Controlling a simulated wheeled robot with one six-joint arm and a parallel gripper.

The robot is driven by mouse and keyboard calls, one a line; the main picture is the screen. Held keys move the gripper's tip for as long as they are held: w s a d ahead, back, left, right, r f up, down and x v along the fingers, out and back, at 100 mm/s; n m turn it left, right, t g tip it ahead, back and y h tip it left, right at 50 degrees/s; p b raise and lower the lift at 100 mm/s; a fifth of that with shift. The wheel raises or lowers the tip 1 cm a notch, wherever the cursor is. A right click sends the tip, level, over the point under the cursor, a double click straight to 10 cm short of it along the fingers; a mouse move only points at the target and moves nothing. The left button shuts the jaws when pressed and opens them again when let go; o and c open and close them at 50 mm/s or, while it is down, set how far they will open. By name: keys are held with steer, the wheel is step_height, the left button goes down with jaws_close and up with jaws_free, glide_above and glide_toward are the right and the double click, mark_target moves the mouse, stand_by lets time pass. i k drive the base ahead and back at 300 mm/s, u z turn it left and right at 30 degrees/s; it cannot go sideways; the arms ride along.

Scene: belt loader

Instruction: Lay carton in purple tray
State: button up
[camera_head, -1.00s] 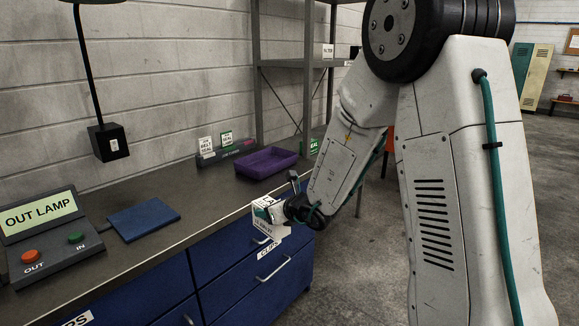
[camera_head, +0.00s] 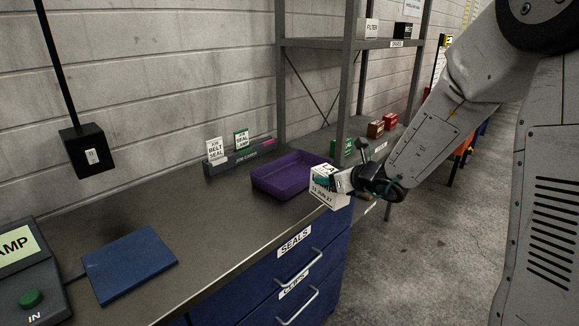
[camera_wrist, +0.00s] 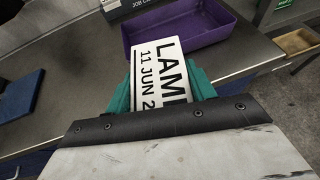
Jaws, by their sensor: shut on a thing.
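A white carton (camera_head: 327,188) printed with "LAMP" and a date is held in my gripper (camera_head: 343,182), near the right front edge of the bench. In the wrist view the carton (camera_wrist: 162,80) sits between the teal fingers of my gripper (camera_wrist: 163,92), which are shut on it. The purple tray (camera_head: 283,189) lies on the bench just left of and behind the carton, and looks empty. In the wrist view the tray (camera_wrist: 205,40) is beyond the carton. Whether the carton overlaps the tray's edge from above is hard to tell.
A card holder (camera_head: 240,157) with labelled cards stands behind the tray. A blue pad (camera_head: 128,263) and a control box (camera_head: 32,285) are at left. A grey shelf rack (camera_head: 350,90) with small boxes rises at the back right. The bench middle is clear.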

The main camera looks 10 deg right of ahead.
mark_target(303, 171)
steer(key=i, duration=0.95)
